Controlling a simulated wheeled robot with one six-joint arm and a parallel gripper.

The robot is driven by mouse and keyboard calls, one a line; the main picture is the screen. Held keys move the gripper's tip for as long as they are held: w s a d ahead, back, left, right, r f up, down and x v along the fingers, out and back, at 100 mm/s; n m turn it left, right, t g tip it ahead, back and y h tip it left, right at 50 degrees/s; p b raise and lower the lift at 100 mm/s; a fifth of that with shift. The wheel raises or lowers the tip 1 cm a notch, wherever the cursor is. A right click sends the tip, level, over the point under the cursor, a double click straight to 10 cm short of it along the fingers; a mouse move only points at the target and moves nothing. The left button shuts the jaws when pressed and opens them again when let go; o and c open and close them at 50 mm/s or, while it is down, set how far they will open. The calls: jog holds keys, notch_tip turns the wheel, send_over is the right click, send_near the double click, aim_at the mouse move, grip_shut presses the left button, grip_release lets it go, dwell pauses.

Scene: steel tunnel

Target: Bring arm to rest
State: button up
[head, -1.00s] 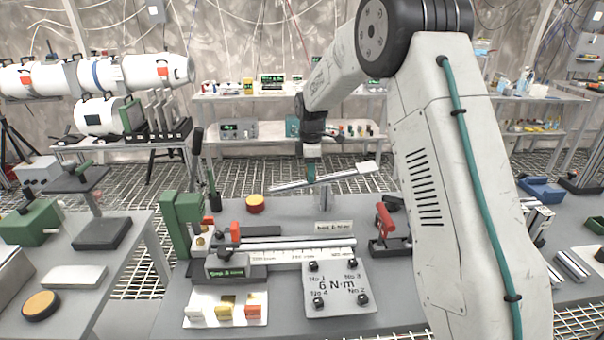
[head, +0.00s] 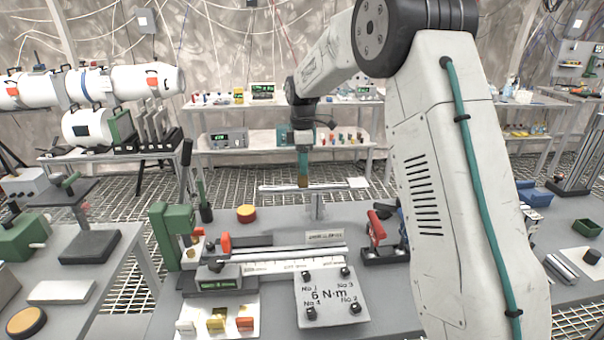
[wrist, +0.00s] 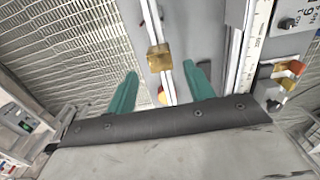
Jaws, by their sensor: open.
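My gripper (head: 303,172) is open, its teal fingers pointing down just above a narrow metal beam (head: 275,188) behind the workbench's fittings. The beam lies about level across a short upright post (head: 317,205), with a pale square plate (head: 358,182) at its right end. In the wrist view the fingers (wrist: 161,82) stand wide apart. A brass block (wrist: 158,57) sits on the beam (wrist: 152,20), beyond the fingertips and between their lines. I cannot tell whether a finger touches it. My arm hides part of the bench at the right.
The workbench (head: 280,220) carries a green stand (head: 172,230), a scale rail (head: 290,265), a "6 N·m" plate (head: 333,296) and a red-handled clamp (head: 377,228). A shelf table (head: 260,152) stands behind. Grated floor lies between.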

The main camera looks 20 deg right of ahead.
jog(key=shift+r, duration=0.65)
jog(key=s+a+r+m, duration=0.25)
jog(key=s+r, duration=0.35)
jog(key=s, duration=0.5)
jog(key=s+a+r+m, duration=0.2)
jog(key=s+r+m, duration=0.3)
jog(key=s, duration=0.6)
jog(key=s+a+f+m, duration=0.1)
jog(key=s+f+m, duration=0.1)
jog(key=s, duration=1)
jog(key=s+a+f+m+t, duration=0.1)
jog(key=s+m, duration=0.4)
jog(key=s, duration=0.7)
jog(key=shift+a+f, duration=0.2)
jog(key=shift+f, duration=0.25)
